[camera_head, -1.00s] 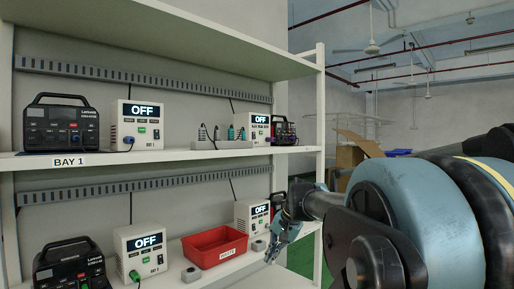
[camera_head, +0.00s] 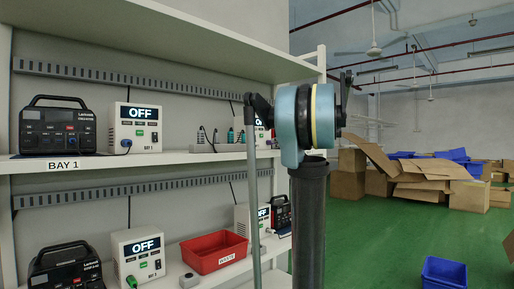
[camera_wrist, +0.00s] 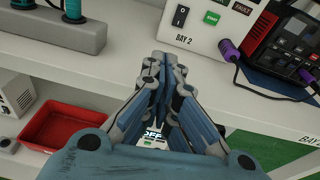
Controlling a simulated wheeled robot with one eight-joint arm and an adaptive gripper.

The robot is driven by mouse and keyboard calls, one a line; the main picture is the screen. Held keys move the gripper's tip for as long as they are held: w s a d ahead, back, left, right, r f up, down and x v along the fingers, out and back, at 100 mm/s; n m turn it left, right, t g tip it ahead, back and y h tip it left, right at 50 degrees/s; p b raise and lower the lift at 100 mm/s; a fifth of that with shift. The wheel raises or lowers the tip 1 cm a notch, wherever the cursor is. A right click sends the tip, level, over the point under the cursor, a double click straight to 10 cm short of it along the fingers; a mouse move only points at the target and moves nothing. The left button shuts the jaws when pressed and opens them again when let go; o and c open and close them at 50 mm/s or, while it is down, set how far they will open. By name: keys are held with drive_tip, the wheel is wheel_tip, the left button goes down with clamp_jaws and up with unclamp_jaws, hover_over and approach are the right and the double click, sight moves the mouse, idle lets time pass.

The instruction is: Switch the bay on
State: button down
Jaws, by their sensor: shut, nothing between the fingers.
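My gripper (camera_wrist: 157,80) is shut and empty in the wrist view, pointing at the shelf edge below the BAY 2 box (camera_wrist: 205,35). That white box carries a black rocker switch (camera_wrist: 181,15) and a green label (camera_wrist: 212,18); a gap seems to separate it from my fingertips. A purple plug (camera_wrist: 229,49) is at its right side. In the head view the BAY 1 box (camera_head: 134,128) reads OFF, as do the lower left box (camera_head: 140,255) and lower right box (camera_head: 243,220). My arm partly hides the BAY 2 box (camera_head: 262,135) there, and its display is unreadable.
Black power stations stand beside the boxes, one at upper left (camera_head: 57,128) and one at lower left (camera_head: 66,268). A red WASTE bin (camera_head: 214,252) is on the lower shelf. A socket strip with teal plugs (camera_wrist: 75,30) stands left of my gripper.

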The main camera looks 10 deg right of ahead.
drive_tip(key=w+d+r+m, duration=0.1)
approach(254, 138)
drive_tip(key=w+a+f, duration=0.2)
drive_tip(key=w, duration=0.1)
drive_tip(key=w+a+f, duration=0.1)
drive_tip(key=w+f, duration=0.1)
drive_tip(key=shift+w+a+f, duration=0.1)
drive_tip(key=shift+a, duration=0.2)
idle(0.3)
drive_tip(key=shift+w+a+f, duration=0.2)
drive_tip(key=shift+w+a, duration=0.1)
drive_tip(key=shift+w, duration=0.15)
drive_tip(key=shift+s+t, duration=0.1)
drive_tip(key=shift+t, duration=0.2)
drive_tip(key=shift+a, duration=0.1)
drive_tip(key=shift+s, duration=0.1)
